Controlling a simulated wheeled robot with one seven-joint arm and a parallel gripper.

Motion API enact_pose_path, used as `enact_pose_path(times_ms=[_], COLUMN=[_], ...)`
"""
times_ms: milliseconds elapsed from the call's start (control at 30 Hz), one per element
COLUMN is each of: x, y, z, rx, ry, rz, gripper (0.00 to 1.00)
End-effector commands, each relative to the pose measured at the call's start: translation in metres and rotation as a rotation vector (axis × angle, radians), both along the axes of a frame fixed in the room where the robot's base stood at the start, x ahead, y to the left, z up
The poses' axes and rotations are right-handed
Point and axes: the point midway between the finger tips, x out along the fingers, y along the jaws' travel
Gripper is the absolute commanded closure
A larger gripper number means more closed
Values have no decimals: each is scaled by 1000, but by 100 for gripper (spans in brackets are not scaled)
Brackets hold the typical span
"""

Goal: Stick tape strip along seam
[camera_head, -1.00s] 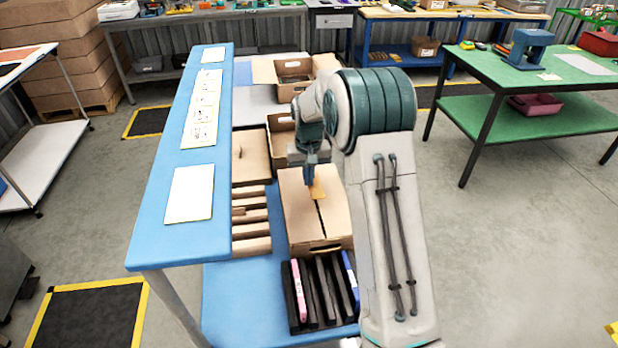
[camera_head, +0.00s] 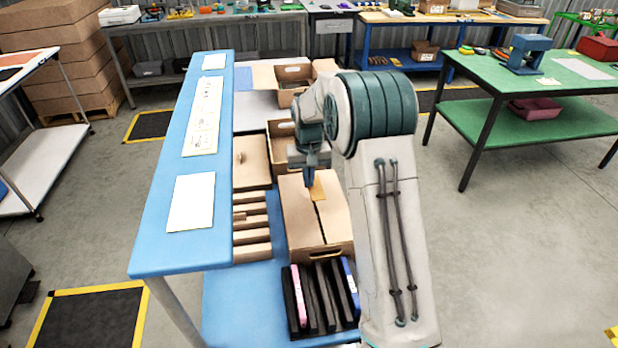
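A closed brown carton (camera_head: 301,225) stands on the blue lower table, with a dark seam running lengthwise between its top flaps. A short yellow-tan tape strip (camera_head: 318,191) is at the fingertips of my gripper (camera_head: 310,180), over the far part of the seam. The strip hangs down from the fingers; I cannot tell whether its lower end touches the carton. My gripper points down and its fingers look shut on the strip. My arm covers the carton's right side.
A black rack (camera_head: 320,296) with pink and blue items stands in front of the carton. A raised blue shelf (camera_head: 206,150) with papers runs along the left. Another brown carton (camera_head: 251,160) and an open carton (camera_head: 283,148) are behind. Free floor lies to the right.

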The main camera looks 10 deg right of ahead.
Motion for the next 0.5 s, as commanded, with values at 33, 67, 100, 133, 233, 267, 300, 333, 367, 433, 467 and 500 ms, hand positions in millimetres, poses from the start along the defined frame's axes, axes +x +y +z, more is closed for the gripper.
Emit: enact_pose_path(times_ms=[33,67,100,133,233,267,300,333,367,433,467,500], x=[0,0,0,0,-1,-1,-1,-1,-1,-1,-1,-1], y=[0,0,0,0,0,0,0,0,0,0,0,0], z=[-4,-6,-8,-11,-19,-22,-26,-29,-32,-39,-42,-46], rx=[0,0,0,0,0,0,0,0,0,0,0,0], ry=[1,1,1,1,2,2,2,2,2,2,2,1], rz=[0,0,0,0,0,0,0,0,0,0,0,0], gripper=[100,100,100,100,100,100,100,100,100,100,100,100])
